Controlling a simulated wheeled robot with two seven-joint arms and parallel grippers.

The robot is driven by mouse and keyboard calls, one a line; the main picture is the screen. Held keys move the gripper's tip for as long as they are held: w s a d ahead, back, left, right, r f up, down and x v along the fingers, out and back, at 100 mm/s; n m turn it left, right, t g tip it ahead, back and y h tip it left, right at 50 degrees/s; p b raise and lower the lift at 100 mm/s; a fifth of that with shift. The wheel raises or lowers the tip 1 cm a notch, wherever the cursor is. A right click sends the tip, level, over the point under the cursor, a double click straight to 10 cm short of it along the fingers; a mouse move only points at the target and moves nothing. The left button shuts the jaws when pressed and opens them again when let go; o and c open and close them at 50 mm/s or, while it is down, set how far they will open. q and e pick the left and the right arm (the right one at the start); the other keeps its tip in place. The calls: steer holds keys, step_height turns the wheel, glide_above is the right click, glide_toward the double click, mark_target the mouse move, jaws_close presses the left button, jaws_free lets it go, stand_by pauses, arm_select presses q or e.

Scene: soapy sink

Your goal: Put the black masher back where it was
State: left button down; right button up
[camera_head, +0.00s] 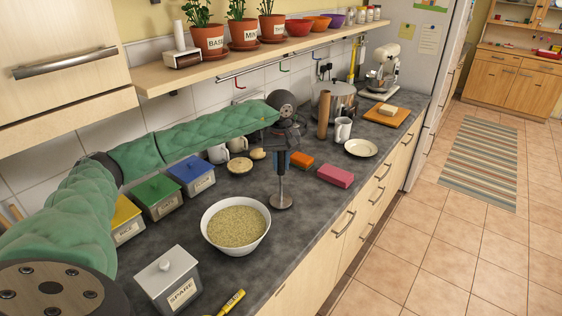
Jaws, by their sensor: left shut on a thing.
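My left gripper (281,157) is shut on the masher, whose metal stem and round metal foot (281,202) hang below it, roughly upright. The masher's handle is mostly hidden by the gripper. Its foot is at or just above the dark counter, right of the bowl; I cannot tell if it touches. A white bowl (205,218) of pale grainy food stands in front of the masher. A rail (265,65) with coloured hooks runs under the wall shelf, behind my left arm. My right gripper is not in view.
Lidded boxes, including a white one (167,280), stand left. Bare counter lies beside the foot.

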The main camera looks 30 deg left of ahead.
arm_select(q)
steer(key=shift+f, duration=0.5)
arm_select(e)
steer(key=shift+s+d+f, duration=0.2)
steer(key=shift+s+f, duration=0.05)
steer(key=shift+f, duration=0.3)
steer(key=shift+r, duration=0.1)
arm_select(q)
steer(key=shift+f, duration=0.1)
steer(key=c, duration=1.3)
jaws_free()
steer(key=shift+o, duration=0.2)
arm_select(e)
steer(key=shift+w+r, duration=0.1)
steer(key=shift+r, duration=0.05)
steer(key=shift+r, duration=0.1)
